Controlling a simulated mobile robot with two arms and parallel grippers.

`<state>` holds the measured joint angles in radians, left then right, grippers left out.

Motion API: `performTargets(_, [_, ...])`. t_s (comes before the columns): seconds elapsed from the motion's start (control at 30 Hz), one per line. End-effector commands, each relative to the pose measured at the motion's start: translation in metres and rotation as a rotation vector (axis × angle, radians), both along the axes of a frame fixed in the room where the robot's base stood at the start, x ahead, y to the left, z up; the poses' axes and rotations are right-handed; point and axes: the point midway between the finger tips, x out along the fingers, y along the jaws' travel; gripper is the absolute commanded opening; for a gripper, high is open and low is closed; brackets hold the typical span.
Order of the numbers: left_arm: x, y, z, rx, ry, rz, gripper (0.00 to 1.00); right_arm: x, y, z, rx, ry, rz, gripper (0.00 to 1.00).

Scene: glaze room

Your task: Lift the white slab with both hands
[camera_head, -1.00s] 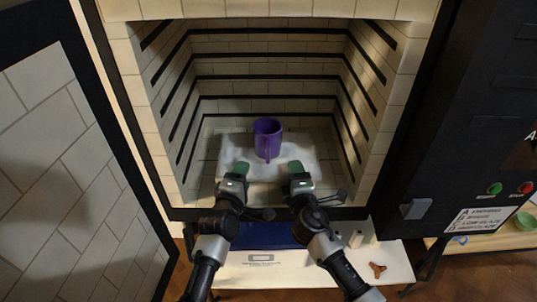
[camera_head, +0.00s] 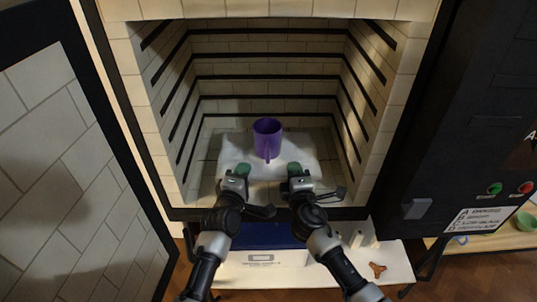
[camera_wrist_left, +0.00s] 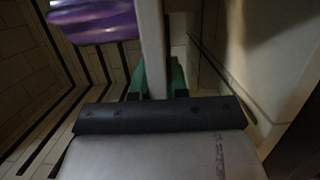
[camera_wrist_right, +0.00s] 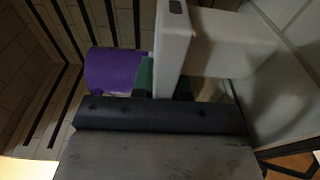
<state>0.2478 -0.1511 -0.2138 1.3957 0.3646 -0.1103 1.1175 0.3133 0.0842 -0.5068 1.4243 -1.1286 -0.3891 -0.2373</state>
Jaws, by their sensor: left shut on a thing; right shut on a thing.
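The white slab (camera_head: 230,152) lies level inside the kiln, with a purple mug (camera_head: 266,134) standing upright on it. My left gripper (camera_head: 239,172) is shut on the slab's front edge, left of the mug. My right gripper (camera_head: 296,170) is shut on the same edge, right of the mug. Both wrist views show the slab edge-on between green finger pads, in the left wrist view (camera_wrist_left: 152,45) and the right wrist view (camera_wrist_right: 173,45). A pale block (camera_wrist_right: 235,45) shows on the slab's underside in the right wrist view. I cannot tell how high the slab is raised.
Brick kiln walls (camera_head: 168,110) with dark grooves flank the slab. The open kiln door (camera_head: 60,150) stands at left, a dark control panel (camera_head: 455,130) at right. Below the opening, a white table (camera_head: 395,262) holds a blue item (camera_head: 262,235) and a brown three-armed piece (camera_head: 377,270).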

Motion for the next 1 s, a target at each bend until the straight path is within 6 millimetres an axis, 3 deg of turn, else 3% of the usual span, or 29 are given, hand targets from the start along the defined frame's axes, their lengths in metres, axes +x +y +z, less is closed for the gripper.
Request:
performTargets(0.33, [0.000, 0.000, 0.007, -0.001, -0.003, 0.001, 0.00, 0.000, 0.000, 0.006, 0.000, -0.002, 0.001, 0.00])
performTargets(0.8, [0.000, 0.000, 0.049, -0.001, -0.004, 0.001, 0.00, 0.000, 0.000, 0.049, 0.000, -0.004, 0.001, 0.00])
performTargets(1.0, [0.000, 0.000, 0.053, 0.000, -0.004, 0.001, 0.00, 0.000, 0.000, 0.053, 0.000, -0.004, 0.001, 0.00])
